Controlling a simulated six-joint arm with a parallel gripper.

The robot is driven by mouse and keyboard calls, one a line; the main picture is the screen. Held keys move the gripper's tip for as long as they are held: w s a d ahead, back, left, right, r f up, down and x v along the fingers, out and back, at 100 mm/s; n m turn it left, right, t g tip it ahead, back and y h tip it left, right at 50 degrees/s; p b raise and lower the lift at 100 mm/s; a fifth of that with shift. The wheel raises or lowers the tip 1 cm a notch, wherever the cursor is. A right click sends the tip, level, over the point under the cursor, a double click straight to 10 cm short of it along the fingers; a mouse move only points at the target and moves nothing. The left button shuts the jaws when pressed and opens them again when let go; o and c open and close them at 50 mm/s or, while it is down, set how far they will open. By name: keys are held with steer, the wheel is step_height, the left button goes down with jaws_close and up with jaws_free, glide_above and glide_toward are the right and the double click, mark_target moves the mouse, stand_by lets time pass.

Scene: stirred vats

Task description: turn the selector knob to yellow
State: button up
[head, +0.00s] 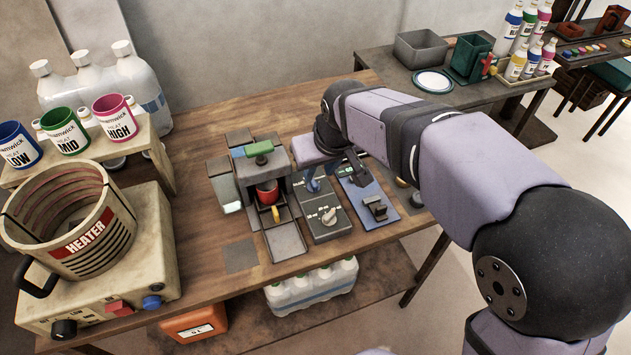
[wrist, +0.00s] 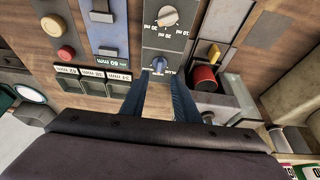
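A dark panel (wrist: 166,40) carries two knobs in the wrist view. A small blue knob (wrist: 160,63) is near its lower edge, with small lettering beside it that I cannot read surely; it looks like the selector knob. A white knob (wrist: 168,16) with a yellow mark sits beyond it, among ml labels; it also shows in the head view (head: 329,215). My gripper (wrist: 158,82) is open and empty, its two blue fingers pointing at the blue knob from either side, seemingly short of it.
A dispenser with a red cup (head: 267,192) and green-topped lever stands left of the panel. A blue panel (head: 368,197) with a dark switch is at right. The heater vat (head: 70,215) and labelled cups stand far left. Bare wood lies in front of the panels.

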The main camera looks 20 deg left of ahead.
mark_target(314, 183)
steer(key=shift+p+x, duration=0.45)
steer(key=shift+x, duration=3.15)
steer(key=shift+d, duration=0.1)
steer(key=shift+c, duration=0.3)
jaws_close()
